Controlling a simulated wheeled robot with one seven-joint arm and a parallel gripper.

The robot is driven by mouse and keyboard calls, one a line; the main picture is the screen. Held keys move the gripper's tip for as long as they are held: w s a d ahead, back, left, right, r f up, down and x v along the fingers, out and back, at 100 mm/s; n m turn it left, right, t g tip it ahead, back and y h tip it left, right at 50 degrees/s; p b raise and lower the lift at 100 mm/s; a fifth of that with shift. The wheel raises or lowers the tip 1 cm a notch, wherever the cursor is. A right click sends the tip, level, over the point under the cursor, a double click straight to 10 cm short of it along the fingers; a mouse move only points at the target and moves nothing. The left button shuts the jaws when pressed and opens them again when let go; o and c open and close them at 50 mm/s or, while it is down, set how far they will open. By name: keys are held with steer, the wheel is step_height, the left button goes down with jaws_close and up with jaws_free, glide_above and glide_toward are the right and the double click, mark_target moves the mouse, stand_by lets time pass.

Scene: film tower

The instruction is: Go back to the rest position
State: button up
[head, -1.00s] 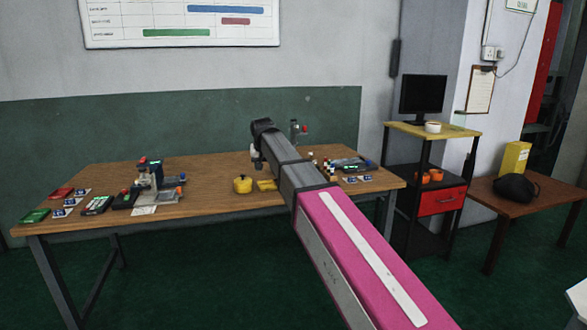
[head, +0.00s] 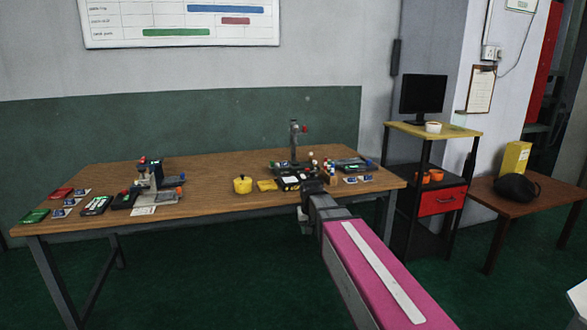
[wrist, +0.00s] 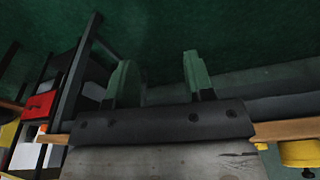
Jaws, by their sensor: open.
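My gripper (wrist: 157,72) shows in the wrist view with its two green fingers spread apart and nothing between them. Dark green floor lies beyond the fingertips. In the head view my arm reaches from the lower right, and its end is at the front edge of the wooden workbench (head: 215,205), right of the middle. The fingers cannot be made out there.
A yellow pot (head: 242,185) stands on the bench, left of my arm. A stand device (head: 295,145) and small parts are behind my arm's end. A black shelf with a red drawer (head: 442,200) stands right of the bench. Floor in front is clear.

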steer(key=s+d+f+g, duration=0.1)
steer(key=s+d+f, duration=0.5)
steer(key=s+f, duration=0.1)
steer(key=s+d+f+g, duration=0.1)
steer(key=s+d+f, duration=0.5)
steer(key=s, duration=0.4)
steer(key=shift+s+d+f+m, duration=0.15)
steer(key=shift+d+f+m, duration=0.1)
steer(key=shift+f+m, duration=0.2)
